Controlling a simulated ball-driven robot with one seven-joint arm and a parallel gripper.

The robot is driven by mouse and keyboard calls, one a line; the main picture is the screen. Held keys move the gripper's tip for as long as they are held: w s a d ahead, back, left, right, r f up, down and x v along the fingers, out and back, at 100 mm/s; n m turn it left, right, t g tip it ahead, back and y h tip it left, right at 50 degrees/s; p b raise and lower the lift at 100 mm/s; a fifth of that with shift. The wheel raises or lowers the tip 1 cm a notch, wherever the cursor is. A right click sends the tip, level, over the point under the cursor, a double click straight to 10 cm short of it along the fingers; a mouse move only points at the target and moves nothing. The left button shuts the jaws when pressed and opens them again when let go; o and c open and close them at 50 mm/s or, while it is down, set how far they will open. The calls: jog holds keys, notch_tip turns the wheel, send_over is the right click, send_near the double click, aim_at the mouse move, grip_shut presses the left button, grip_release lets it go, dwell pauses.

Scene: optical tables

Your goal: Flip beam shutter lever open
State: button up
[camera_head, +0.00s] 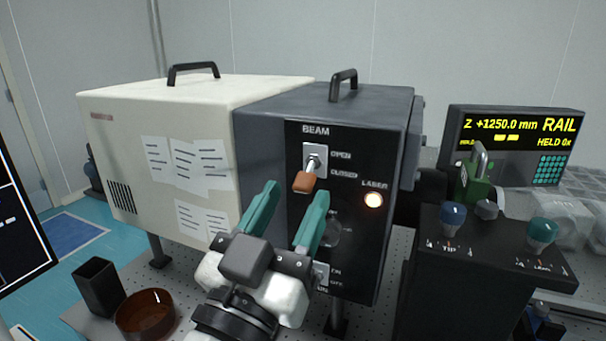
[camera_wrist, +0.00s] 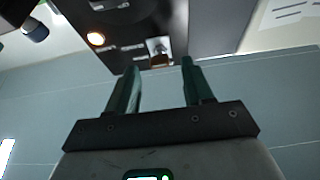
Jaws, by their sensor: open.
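The beam shutter lever (camera_head: 304,182) has an orange tip and sits on a pale plate under the word BEAM on the dark box (camera_head: 270,135). It tilts downward, its tip a little below the CLOSED label. In the wrist view the lever (camera_wrist: 159,61) shows between the fingertips, near the top. My gripper (camera_head: 294,193) is open with two green fingers pointing at the panel. In the head view, its fingertips are just below the lever, one to each side. The gap between fingers and lever is hard to judge. My gripper also shows in the wrist view (camera_wrist: 160,67).
A lit LASER lamp (camera_head: 373,200) is right of the lever. A lower switch (camera_head: 321,274) is partly behind my gripper. A black knob box (camera_head: 465,255) stands at right, below a display (camera_head: 515,135). A brown bowl (camera_head: 146,315) and black cup (camera_head: 98,287) stand lower left.

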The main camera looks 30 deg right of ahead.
aim_at(299, 190)
jog(key=shift+x, duration=1.8)
jog(key=shift+c, duration=0.3)
